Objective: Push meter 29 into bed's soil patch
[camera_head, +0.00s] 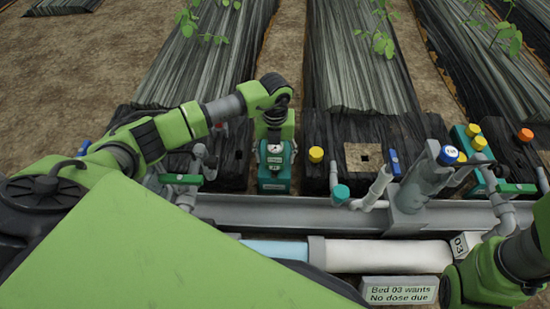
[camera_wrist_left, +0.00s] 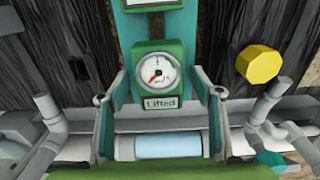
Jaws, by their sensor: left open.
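A green meter with a round white dial and red needle (camera_wrist_left: 156,73) shows in the left wrist view, on a teal stand, above a label reading "Lifted". I cannot read a number 29 on it. It also shows in the head view as a green and teal meter (camera_head: 274,160). My left gripper (camera_head: 274,138) is over its top. In the left wrist view the gripper's fingers (camera_wrist_left: 156,92) are apart, one on each side of the meter; contact is unclear. The bed's square tan soil patch (camera_head: 353,163), with a dark hole, lies to the right. My right gripper is out of view.
Yellow knobs (camera_head: 316,154), a blue handle (camera_head: 394,162) and grey pipes (camera_head: 375,188) stand around the patch. A grey rail (camera_head: 290,212) runs in front. A sign (camera_head: 398,290) reads "Bed 03 wants No dose due". Covered beds with plants (camera_head: 360,60) lie behind.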

